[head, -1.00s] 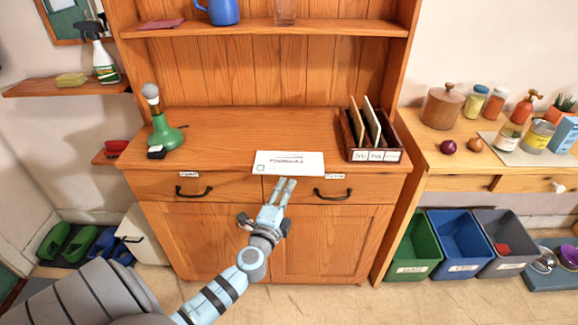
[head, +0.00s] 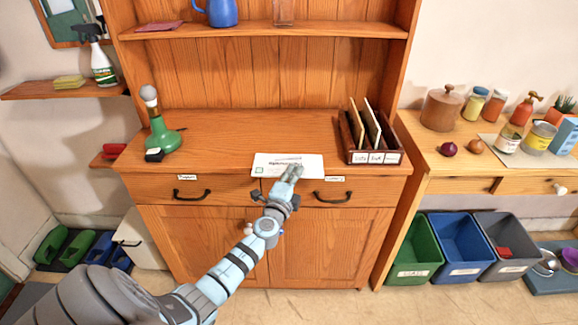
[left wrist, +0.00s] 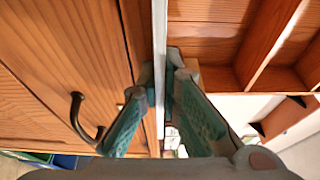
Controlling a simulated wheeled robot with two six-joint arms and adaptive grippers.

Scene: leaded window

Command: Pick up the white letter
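In the left wrist view the letter (left wrist: 160,40) shows edge-on as a thin pale strip. It runs between the two teal fingers of my left gripper (left wrist: 160,92), which are close together with one on each side, and they look shut on it. The finger behind the letter is hidden in the head view. My right gripper is not in view.
A letter rack (head: 374,156) with labelled slots stands right of the letter. A green lamp (head: 162,138) stands at the counter's left. Two drawers with dark handles (head: 334,198) lie below the counter edge. The counter behind the letter is clear.

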